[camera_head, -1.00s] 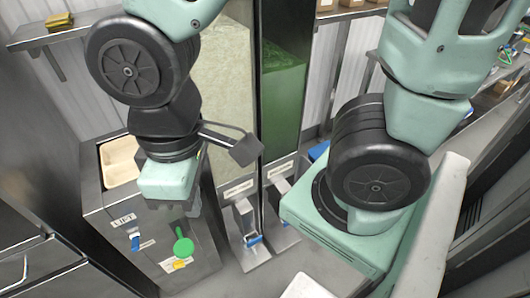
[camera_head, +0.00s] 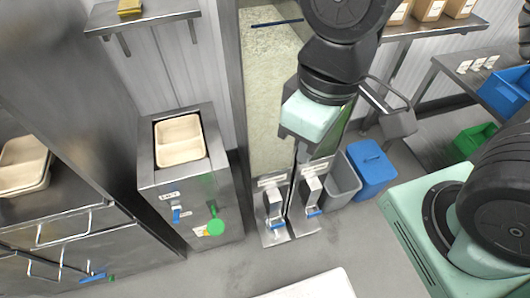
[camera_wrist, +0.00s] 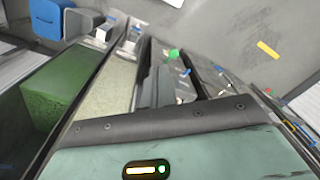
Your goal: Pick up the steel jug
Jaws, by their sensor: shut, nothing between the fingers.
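I cannot make out a steel jug in any view. My gripper (camera_head: 311,116) hangs in front of the tall dispensers in the head view, with its housing facing me and its fingers mostly hidden. In the wrist view my gripper (camera_wrist: 168,88) is shut and empty, pointing down past the dispensers towards the floor.
A steel cabinet (camera_head: 168,205) with a cream pan (camera_head: 180,140) and green knob (camera_head: 215,222) stands left of the dispenser (camera_head: 268,85). A grey bin (camera_head: 343,178) and blue bin (camera_head: 371,168) stand right. A counter is at far left. Floor shows between.

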